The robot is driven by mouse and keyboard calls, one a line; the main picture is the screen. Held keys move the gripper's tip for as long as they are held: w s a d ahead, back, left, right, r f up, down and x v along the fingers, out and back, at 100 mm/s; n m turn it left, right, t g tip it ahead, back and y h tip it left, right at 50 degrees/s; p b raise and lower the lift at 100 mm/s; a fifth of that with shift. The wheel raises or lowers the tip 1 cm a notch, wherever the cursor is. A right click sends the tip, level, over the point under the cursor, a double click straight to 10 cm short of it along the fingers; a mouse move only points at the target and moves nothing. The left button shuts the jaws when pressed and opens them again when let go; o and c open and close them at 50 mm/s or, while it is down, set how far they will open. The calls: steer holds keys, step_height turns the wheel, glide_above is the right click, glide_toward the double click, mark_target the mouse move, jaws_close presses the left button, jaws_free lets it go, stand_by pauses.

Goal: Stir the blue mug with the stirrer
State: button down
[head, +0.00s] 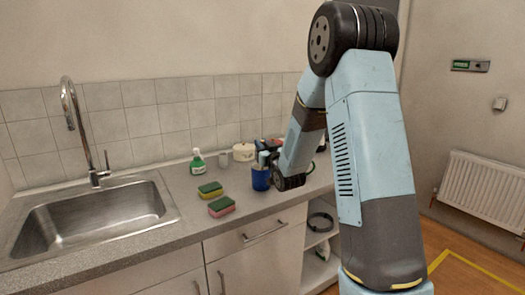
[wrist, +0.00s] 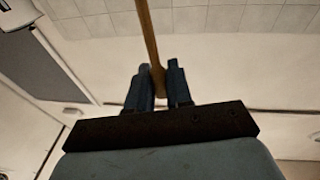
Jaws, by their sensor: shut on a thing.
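The blue mug (head: 261,179) stands upright on the counter near its front edge, left of my arm's wrist in the head view. A pale piece shows just above its rim; I cannot tell what it is. In the wrist view my gripper (wrist: 161,76) is shut on the stirrer (wrist: 148,35), a thin wooden stick that runs up out of the picture between the two dark blue fingers. The mug does not show in the wrist view. In the head view my arm partly hides the area around the gripper, so I cannot tell whether the stirrer touches the mug.
Two sponges, one yellow and green (head: 210,190) and one pink and green (head: 221,207), lie left of the mug. A green bottle (head: 197,161), a grey cup (head: 223,159) and a cream pot (head: 244,152) stand behind. A sink (head: 90,215) is at left.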

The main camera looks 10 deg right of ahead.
steer(key=shift+s+a+r, duration=0.1)
steer(key=shift+s+r, duration=0.15)
steer(key=shift+r, duration=1)
steer(key=shift+s+r, duration=0.25)
steer(key=shift+r, duration=1)
